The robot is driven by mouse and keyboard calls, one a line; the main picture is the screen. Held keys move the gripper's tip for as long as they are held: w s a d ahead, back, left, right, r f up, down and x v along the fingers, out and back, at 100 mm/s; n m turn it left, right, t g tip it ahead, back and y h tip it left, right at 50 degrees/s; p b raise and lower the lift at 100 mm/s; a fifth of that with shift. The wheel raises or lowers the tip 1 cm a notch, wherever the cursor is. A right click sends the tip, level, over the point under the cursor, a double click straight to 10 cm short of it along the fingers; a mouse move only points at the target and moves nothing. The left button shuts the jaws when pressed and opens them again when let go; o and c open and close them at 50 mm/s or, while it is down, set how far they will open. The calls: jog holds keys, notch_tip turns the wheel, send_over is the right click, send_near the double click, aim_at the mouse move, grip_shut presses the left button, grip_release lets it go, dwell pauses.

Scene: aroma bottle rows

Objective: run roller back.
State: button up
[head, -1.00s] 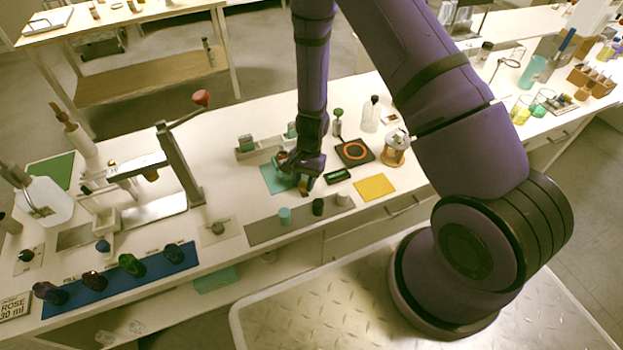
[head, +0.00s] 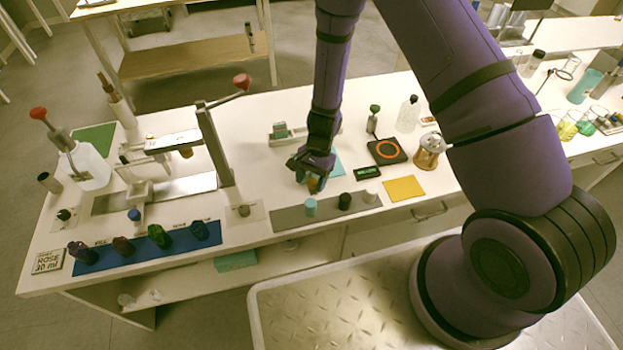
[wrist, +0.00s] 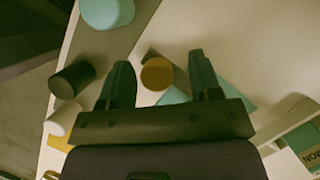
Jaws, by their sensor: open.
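My gripper (head: 308,180) is low over the white bench, just left of the teal mat (head: 338,168). In the wrist view its two fingers (wrist: 160,58) are apart. A round amber-brown piece (wrist: 157,74) shows between them, with no visible grip on it; it also shows below my gripper in the head view (head: 313,186). I cannot tell whether this piece is the roller. The teal mat is partly hidden behind the fingers in the wrist view (wrist: 174,97).
A grey strip (head: 290,217) in front bears teal (head: 310,206), black (head: 345,201) and white (head: 370,195) caps. A lever press (head: 215,145) stands left, a small rack (head: 280,134) behind. Right are a black plate with an orange ring (head: 387,151) and a yellow sheet (head: 404,188).

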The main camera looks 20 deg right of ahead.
jog(key=shift+r, duration=0.1)
jog(key=v, duration=1)
jog(key=shift+r, duration=0.3)
jog(key=shift+w+d, duration=0.1)
jog(key=s+d+r+n+t, duration=0.2)
jog(key=d+r, duration=0.1)
jog(key=r, duration=1)
jog(key=s+d+r+n+t, duration=0.2)
jog(key=s+r+n, duration=0.1)
jog(key=r, duration=1)
jog(key=s+d+r+n+t+h, duration=0.1)
jog(key=s+d+r+n+t, duration=0.1)
jog(key=s+d+r, duration=0.2)
jog(key=s+d+r+n+t+h, duration=0.2)
jog(key=s+d+r, duration=0.1)
jog(key=s+r, duration=0.8)
jog(key=s, duration=0.4)
jog(key=shift+s+d, duration=0.15)
jog(key=shift+d, duration=0.25)
